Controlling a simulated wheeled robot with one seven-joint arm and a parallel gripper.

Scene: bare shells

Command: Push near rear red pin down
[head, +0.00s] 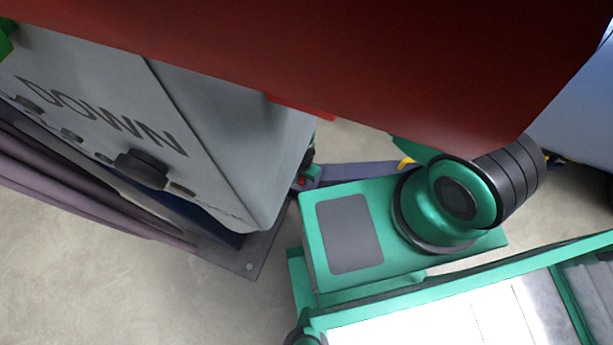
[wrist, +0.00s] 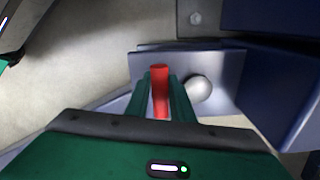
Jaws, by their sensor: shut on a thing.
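The red pin (wrist: 160,88) stands between the two green fingers of my gripper (wrist: 160,80) in the wrist view. The fingers are shut on it, one on each side.
A grey cabinet (head: 225,130) marked DOWN stands at left in the head view, above a metal base plate (head: 245,262). A large dark red body (head: 350,65) hangs across the top. Dark blue beams (wrist: 270,85) stand close on the right in the wrist view. Open floor (head: 130,285) lies lower left.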

